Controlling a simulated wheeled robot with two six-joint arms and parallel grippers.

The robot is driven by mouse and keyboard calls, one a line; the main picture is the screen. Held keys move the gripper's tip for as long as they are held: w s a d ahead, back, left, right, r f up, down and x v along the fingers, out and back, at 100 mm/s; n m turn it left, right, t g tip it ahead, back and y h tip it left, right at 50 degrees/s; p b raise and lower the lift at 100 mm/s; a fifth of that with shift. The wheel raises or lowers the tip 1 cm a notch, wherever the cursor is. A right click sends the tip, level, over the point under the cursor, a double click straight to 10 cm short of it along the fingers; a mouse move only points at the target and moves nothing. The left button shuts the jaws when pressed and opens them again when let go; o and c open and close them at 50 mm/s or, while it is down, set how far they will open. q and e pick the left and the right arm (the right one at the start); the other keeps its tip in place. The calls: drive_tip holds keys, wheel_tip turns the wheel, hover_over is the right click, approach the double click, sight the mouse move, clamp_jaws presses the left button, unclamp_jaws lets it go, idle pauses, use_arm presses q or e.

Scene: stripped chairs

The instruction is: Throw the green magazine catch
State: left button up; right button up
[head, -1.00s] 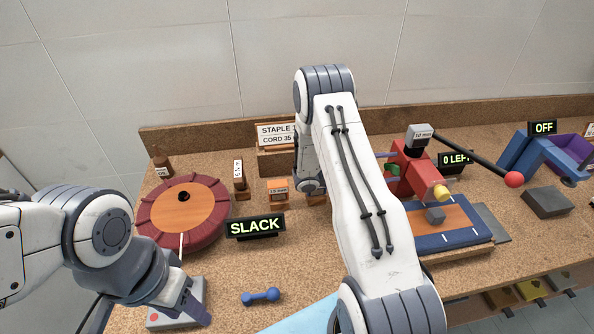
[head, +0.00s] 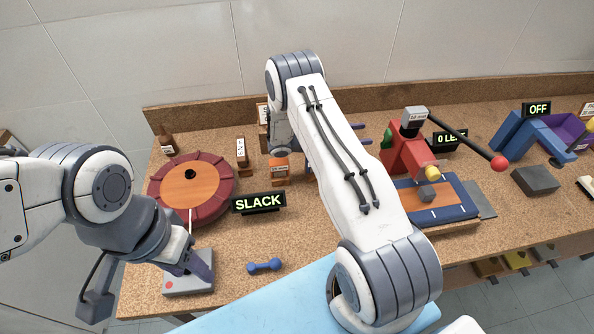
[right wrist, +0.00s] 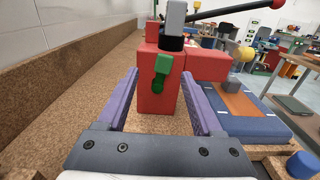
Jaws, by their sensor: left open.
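The green magazine catch (right wrist: 161,66) is on the near end face of the red stapler body (right wrist: 150,92), in the right wrist view. Its narrow part hangs down from a wider top. In the head view the catch (head: 387,138) shows at the red body's left side. My right gripper (head: 362,134) is open, its purple fingers apart and empty, short of the red body. In the right wrist view the fingers (right wrist: 160,100) frame the body and catch. My left gripper (head: 200,268) is open over a grey box with a red button; one finger is hidden.
A black lever with a red knob (head: 498,163) reaches right from the stapler. A blue bed (head: 450,211) with an orange pad lies before it. A red-rimmed turntable (head: 160,190), a SLACK sign (head: 258,203) and a blue dumbbell-shaped piece (head: 264,266) are at left.

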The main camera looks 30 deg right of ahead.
drive_tip(key=s+a+r+m+y+b, duration=0.1)
drive_tip(key=s+a+r+y, duration=0.1)
drive_tip(key=a, duration=0.6)
drive_tip(key=s+a+r+m+t+y+b, duration=0.1)
drive_tip(key=s+a+m+y, duration=0.1)
drive_tip(key=a, duration=0.5)
drive_tip(key=s+a+r+m+t+y+b, duration=0.1)
drive_tip(key=s+a+r+y, duration=0.1)
drive_tip(key=a, duration=0.6)
drive_tip(key=s+y, duration=0.1)
drive_tip(key=y, duration=0.1)
drive_tip(key=shift+s+a+r+y, duration=0.3)
drive_tip(key=shift+a+r+y, duration=0.05)
drive_tip(key=shift+y, duration=0.05)
